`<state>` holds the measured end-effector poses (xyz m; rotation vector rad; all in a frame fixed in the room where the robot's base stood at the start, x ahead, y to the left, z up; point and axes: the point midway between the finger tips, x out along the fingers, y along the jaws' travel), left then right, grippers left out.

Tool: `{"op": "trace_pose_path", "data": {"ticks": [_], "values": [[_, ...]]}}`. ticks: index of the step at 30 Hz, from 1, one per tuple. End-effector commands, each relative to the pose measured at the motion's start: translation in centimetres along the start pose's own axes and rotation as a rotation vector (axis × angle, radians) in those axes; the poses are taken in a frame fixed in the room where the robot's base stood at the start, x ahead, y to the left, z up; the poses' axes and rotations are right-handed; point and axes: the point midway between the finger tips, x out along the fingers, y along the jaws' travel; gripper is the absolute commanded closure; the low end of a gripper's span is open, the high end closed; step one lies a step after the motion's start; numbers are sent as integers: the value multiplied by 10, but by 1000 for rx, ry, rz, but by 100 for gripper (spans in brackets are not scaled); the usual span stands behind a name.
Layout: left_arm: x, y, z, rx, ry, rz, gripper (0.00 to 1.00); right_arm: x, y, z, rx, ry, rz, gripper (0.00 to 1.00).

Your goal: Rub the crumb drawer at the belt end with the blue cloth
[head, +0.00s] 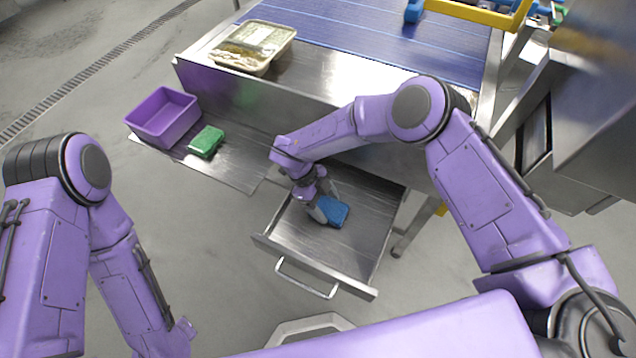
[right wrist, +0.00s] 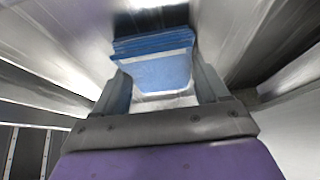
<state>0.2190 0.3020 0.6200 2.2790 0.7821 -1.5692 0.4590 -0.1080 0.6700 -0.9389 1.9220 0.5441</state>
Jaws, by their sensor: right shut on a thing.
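The crumb drawer (head: 295,238) is pulled open below the belt end, a shallow steel tray with a bar handle (head: 306,279) at its front. My right gripper (head: 321,209) is inside the drawer's outline, shut on the folded blue cloth (head: 332,210). The cloth appears at the drawer floor; exact contact cannot be told. In the right wrist view the cloth (right wrist: 155,68) sits between the two fingers of the right gripper (right wrist: 165,95). My left arm comes in at the left, and its gripper is not clearly visible.
A purple bin (head: 163,117) and a green sponge-like block (head: 206,141) stand on a steel shelf (head: 232,166) left of the drawer. A food tray (head: 253,47) is on the steel ledge by the blue belt (head: 370,38). Steel machinery (head: 600,90) stands at the right.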

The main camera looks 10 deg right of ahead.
Motion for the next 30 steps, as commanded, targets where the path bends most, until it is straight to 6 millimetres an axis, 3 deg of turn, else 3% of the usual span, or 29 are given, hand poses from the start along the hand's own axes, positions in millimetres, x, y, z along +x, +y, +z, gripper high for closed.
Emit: {"op": "trace_pose_path", "data": {"ticks": [2,6,21,30], "values": [[3,0,1,0,0,0,62,0,1,3,6,-1,4,55],[-13,-1,-6,0,0,0,62,-24,1,-12,7,-1,4,55],[-47,-4,-19,0,0,0,62,-60,0,-36,11,0,7,55],[-55,-5,-22,0,0,0,62,-70,0,-42,13,0,8,55]]}}
